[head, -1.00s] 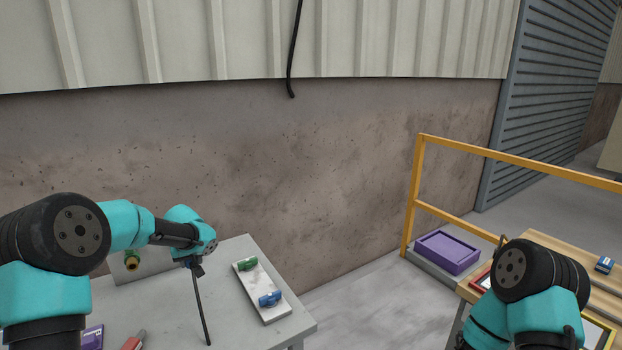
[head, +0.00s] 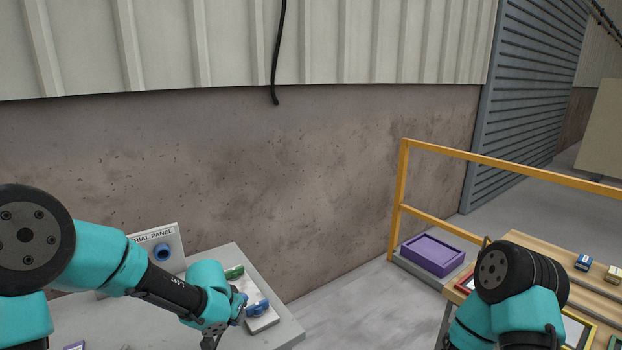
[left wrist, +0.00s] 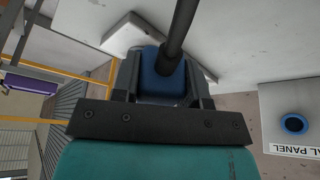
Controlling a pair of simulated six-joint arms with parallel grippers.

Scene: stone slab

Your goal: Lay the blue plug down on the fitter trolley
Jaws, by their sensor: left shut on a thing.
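My left gripper (head: 222,334) is shut on the blue plug (left wrist: 158,84), with a dark cable (left wrist: 183,32) running from the plug. In the head view the gripper is low, at the near left side of a white slab (head: 264,322) on the grey table (head: 285,333). The held plug is mostly hidden there behind my wrist. A blue connector (head: 258,308) and a green connector (head: 234,272) lie on the slab. I cannot tell for sure which surface is the fitter trolley. My right arm shows at the lower right, but its gripper is not in view.
A white panel (head: 174,236) with a blue round socket (head: 162,252) stands at the table's back left. An orange rail (head: 396,212) stands by a purple box (head: 432,254). A wooden-topped bench (head: 530,246) at the right carries small items. Floor lies clear between.

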